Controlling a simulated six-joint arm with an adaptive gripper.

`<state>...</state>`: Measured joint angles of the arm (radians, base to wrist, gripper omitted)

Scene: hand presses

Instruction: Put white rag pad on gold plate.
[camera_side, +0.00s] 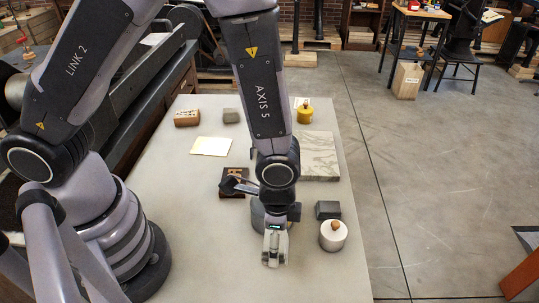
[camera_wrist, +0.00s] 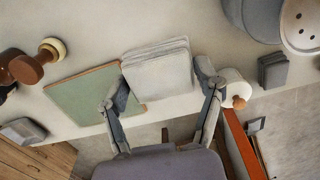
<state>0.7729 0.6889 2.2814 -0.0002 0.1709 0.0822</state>
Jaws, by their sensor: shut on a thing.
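My gripper (camera_side: 275,257) points down low over the front of the table, right of its middle in the side view. In the wrist view my gripper (camera_wrist: 160,82) has a finger on each side of the white rag pad (camera_wrist: 158,68), a pale, layered square block, and is shut on it. In the side view the pad is hard to tell apart from the pale fingertips. A flat pale cream-gold plate (camera_side: 211,146), the likely gold plate, lies bare on the table farther back and to the left, apart from my gripper.
A white cylinder with a wooden knob (camera_side: 333,235) and a dark grey block (camera_side: 327,209) stand close right of my gripper. Behind are a marble slab (camera_side: 320,160), a yellow knobbed pot (camera_side: 304,116), a dark brown block (camera_side: 233,183), a wooden block (camera_side: 187,118) and a grey block (camera_side: 231,116). The front-left table is clear.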

